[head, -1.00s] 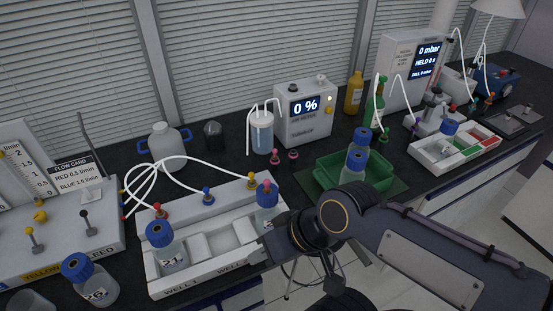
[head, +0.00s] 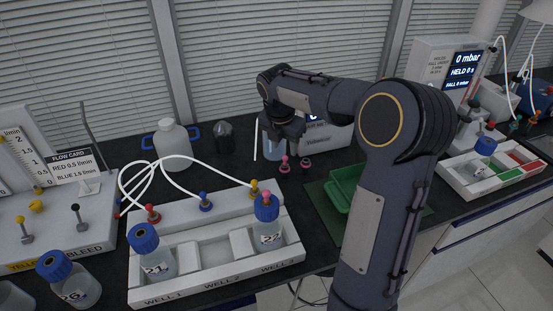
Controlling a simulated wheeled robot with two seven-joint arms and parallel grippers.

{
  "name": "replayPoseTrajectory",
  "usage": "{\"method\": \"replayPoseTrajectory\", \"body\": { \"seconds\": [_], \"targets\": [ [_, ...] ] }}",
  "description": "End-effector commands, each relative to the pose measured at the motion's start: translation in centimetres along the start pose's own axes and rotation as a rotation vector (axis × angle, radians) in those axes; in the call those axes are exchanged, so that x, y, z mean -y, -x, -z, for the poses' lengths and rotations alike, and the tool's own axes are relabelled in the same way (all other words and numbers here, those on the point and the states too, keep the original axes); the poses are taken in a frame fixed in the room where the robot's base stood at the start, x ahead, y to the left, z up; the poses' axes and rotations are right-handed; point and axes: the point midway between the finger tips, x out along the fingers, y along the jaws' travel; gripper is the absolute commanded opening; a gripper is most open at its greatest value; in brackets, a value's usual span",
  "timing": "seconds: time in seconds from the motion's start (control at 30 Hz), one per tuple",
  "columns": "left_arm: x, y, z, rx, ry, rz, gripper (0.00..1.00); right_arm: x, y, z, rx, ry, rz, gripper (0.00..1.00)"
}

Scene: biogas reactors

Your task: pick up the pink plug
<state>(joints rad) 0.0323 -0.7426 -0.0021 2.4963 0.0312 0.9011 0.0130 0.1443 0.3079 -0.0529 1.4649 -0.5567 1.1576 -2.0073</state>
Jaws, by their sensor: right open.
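A small pink plug (head: 284,165) stands on the dark bench in front of the gas meter. A second, darker red-pink piece (head: 305,163) stands just to its right. Another pink piece (head: 266,198) sits on the blue cap of bottle 22. My right gripper (head: 286,143) points down above and slightly behind the pink plug, apart from it and holding nothing that I can see. Its fingers are small and dark here, partly lost against the bottle and meter behind. My left gripper is not in view.
The white well rack (head: 215,285) with bottles 21 (head: 158,265) and 22 (head: 268,236) stands in front. My right arm hides much of the meter (head: 325,136) and the green tray (head: 338,196). A white jug (head: 173,143) stands behind; bare bench lies left of the plug.

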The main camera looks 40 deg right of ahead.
Motion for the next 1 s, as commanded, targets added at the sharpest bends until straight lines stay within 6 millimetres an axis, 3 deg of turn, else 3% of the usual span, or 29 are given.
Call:
{"method": "replayPoseTrajectory", "body": {
  "seconds": [0.13, 0.63, 0.97, 1.0],
  "targets": [
    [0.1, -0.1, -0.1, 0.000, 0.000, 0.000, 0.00, -0.5, -1.7, -0.8, 0.014, 0.088, 0.026, 0.42],
    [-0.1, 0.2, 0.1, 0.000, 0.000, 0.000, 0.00, -0.7, -8.0, -0.9, 0.013, 0.090, 0.025, 0.42],
    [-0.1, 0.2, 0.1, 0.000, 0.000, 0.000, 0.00, -0.8, -8.7, -1.0, 0.015, 0.089, 0.022, 0.42],
    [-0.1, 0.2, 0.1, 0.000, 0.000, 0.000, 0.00, -0.8, -8.7, -0.9, 0.015, 0.089, 0.022, 0.36]
  ]
}}
